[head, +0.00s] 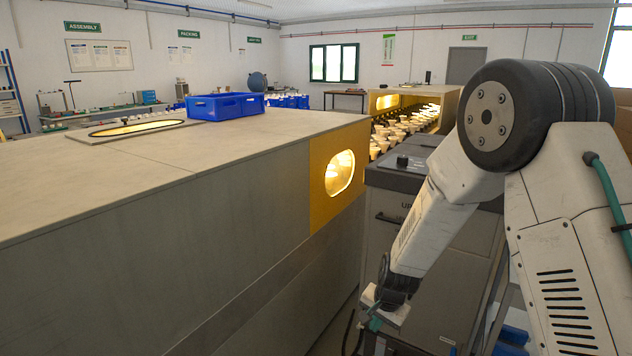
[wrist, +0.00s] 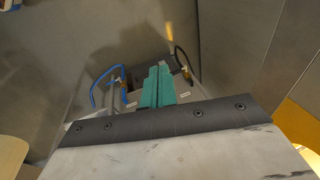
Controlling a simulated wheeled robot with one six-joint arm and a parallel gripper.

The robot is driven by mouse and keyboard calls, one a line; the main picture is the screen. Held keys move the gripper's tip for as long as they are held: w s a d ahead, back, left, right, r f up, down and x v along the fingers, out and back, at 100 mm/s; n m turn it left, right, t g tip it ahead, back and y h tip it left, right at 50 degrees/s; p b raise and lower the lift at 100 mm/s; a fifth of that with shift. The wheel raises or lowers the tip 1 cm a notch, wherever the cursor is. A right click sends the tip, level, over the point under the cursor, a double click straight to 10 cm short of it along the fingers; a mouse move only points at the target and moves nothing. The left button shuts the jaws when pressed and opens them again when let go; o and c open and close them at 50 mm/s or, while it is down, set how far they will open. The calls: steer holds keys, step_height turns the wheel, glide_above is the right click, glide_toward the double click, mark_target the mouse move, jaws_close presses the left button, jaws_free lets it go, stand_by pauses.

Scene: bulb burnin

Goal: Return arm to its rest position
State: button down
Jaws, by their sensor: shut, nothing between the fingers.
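My gripper (wrist: 158,86) shows in the wrist view as two teal fingers pressed together, with nothing between them. In the head view, my white arm with a black joint reaches down from the right, and its wrist hangs low beside the grey cabinet (head: 440,265). The fingertips are small and partly hidden in the head view. Below the fingers in the wrist view are blue and black cables (wrist: 100,85) and a dark, unclear surface.
A long grey oven housing (head: 180,210) with a yellow end and lit window (head: 340,174) fills the left. A blue crate (head: 226,106) sits on its top. The gap between housing and cabinet looks narrow.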

steer(key=s+d+r+n, duration=0.2)
steer(key=s+d+r, duration=0.1)
steer(key=s+r, duration=0.7)
steer(key=s+d+r+n+h, duration=0.1)
steer(key=s+d+r, duration=0.3)
steer(key=s+r, duration=0.7)
steer(key=s+d+r+n+g, duration=0.1)
steer(key=s+d+r+n, duration=0.3)
steer(key=s+r, duration=0.6)
steer(key=shift+s+r, duration=0.2)
steer(key=shift+s, duration=2)
